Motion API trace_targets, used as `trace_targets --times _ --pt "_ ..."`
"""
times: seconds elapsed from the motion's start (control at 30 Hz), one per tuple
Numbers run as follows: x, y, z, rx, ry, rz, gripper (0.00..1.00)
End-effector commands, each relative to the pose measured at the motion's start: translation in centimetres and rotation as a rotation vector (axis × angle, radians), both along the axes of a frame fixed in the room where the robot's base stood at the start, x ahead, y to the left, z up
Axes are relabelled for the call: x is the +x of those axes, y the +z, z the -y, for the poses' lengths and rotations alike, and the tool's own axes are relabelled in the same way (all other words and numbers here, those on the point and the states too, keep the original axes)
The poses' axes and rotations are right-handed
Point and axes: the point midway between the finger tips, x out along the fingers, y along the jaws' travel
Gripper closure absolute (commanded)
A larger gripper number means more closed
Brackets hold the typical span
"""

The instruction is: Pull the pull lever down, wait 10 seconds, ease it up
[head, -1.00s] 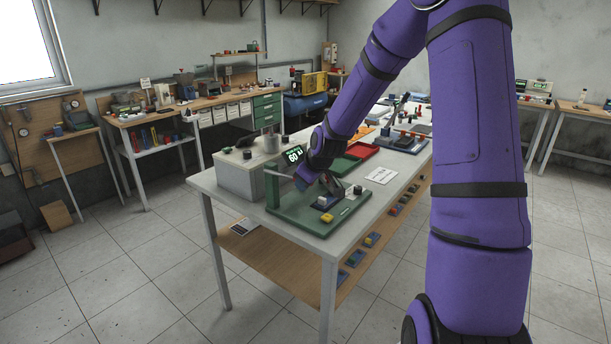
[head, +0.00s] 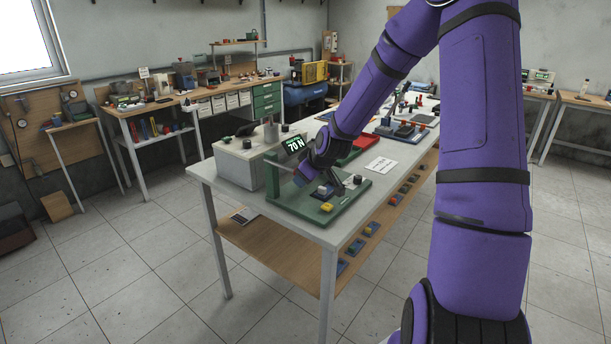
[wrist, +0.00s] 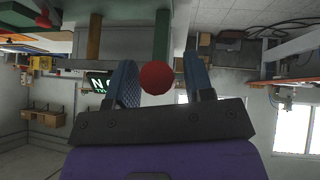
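The pull lever's red round knob (wrist: 156,77) sits between the two blue fingers of my gripper (wrist: 160,80) in the wrist view. The knob is close to the left finger, and a gap shows between it and the right finger, so my gripper looks open around it. In the head view my gripper is low over the green lever stand (head: 292,208) on the table, and my wrist hides the knob and the lever. The display (head: 294,145) on the stand reads 70 N. It also shows upside down in the wrist view (wrist: 98,82).
A grey box (head: 237,165) stands left of the stand. A yellow button (head: 326,207) and a black knob (head: 357,179) are on its right side. Open floor surrounds the table.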

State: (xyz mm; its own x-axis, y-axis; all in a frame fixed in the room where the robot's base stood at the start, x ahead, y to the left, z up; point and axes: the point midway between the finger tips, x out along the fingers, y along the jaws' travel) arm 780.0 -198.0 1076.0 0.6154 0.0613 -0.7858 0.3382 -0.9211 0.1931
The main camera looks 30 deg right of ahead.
Motion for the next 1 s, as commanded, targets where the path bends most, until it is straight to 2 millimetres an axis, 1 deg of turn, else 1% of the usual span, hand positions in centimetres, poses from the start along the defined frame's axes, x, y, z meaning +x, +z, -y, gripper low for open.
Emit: trace_targets --times 0.37,0.47,0.7,1.0 --pt "-0.1 0.3 0.0 -0.001 0.000 0.004 0.47" --pt "-0.5 0.9 0.1 -0.001 -0.001 0.005 0.47" --pt "-2.3 3.2 0.4 -0.001 -0.002 0.005 0.47" --pt "-4.1 5.4 0.6 0.000 -0.003 0.004 0.47"
